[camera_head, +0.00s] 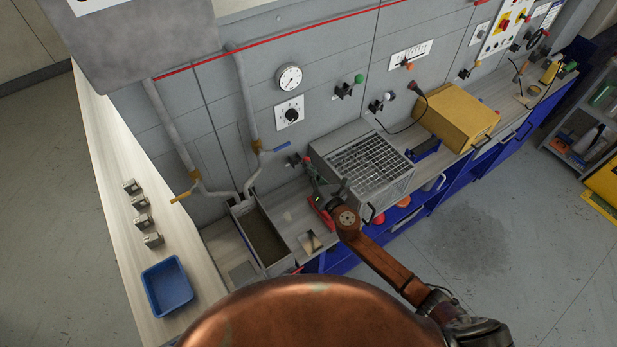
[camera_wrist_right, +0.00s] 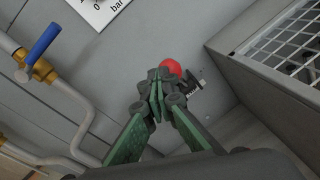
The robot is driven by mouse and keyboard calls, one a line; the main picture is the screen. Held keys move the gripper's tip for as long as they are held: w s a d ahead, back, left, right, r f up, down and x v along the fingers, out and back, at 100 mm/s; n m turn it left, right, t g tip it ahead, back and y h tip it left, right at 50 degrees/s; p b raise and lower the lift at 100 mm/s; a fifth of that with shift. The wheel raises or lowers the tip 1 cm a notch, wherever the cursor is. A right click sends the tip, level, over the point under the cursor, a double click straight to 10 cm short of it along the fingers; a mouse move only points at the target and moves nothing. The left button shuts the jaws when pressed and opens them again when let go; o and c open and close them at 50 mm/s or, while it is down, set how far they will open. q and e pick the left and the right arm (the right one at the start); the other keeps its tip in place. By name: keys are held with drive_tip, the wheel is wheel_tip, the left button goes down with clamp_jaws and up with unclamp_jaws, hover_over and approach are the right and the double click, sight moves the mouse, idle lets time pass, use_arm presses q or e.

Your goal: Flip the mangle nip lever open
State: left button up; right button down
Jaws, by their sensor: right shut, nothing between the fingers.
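A small lever with a round red knob (camera_wrist_right: 171,68) on a dark wall bracket stands on the grey machine panel in the right wrist view. In the head view its bracket (camera_head: 293,161) shows just left of the white-grey wire-topped box. My right gripper (camera_wrist_right: 155,100) is shut and empty, its fingertips at or just in front of the knob. The fingers partly cover the lever, so I cannot tell whether they touch it. In the head view my right gripper (camera_head: 308,172) reaches toward the panel. No label naming the lever is legible. My left gripper is out of view.
The wire-topped box (camera_head: 368,165) stands close to the right of the gripper. Pipes with a blue-handled valve (camera_head: 282,146) run to the left, above a metal trough (camera_head: 262,240). Other knobbed levers, one green (camera_head: 358,79), sit farther right. A blue tray (camera_head: 167,286) lies on the left counter.

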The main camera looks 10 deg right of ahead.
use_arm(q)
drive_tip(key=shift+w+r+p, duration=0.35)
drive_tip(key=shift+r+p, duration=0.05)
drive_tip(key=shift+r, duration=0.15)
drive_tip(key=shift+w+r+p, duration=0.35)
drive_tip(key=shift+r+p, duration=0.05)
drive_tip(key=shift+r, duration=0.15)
use_arm(e)
drive_tip(key=w+a+r, duration=0.2)
drive_tip(key=w, duration=0.1)
drive_tip(key=shift+w+r, duration=0.25)
drive_tip(key=shift+r, duration=0.15)
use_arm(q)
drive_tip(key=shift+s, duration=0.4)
use_arm(e)
drive_tip(key=shift+w, duration=0.1)
drive_tip(key=shift+r, duration=0.1)
